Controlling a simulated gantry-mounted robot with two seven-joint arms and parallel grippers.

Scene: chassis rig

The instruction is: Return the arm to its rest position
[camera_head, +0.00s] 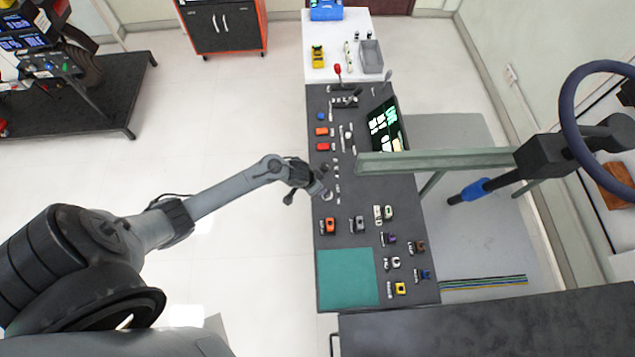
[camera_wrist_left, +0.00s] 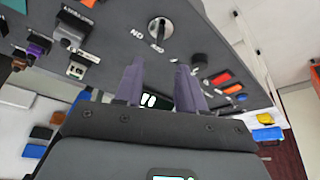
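My left arm (camera_head: 235,193) comes in from the left in the head view and reaches to the left edge of the dark panel table (camera_head: 345,278). My left gripper (camera_head: 320,180) is over that edge, close to a round silver switch (camera_head: 327,196). In the left wrist view the two fingers of the gripper (camera_wrist_left: 158,70) stand apart with nothing between them. The switch (camera_wrist_left: 159,28) shows beyond the fingertips, apart from them. My right gripper is in neither view.
The panel bears several connectors, buttons and levers, a lit screen (camera_head: 385,125) and a green mat (camera_head: 347,277). A green-grey beam (camera_head: 435,160) crosses to the right, towards a steering wheel (camera_head: 568,120). The floor left of the table is mostly clear.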

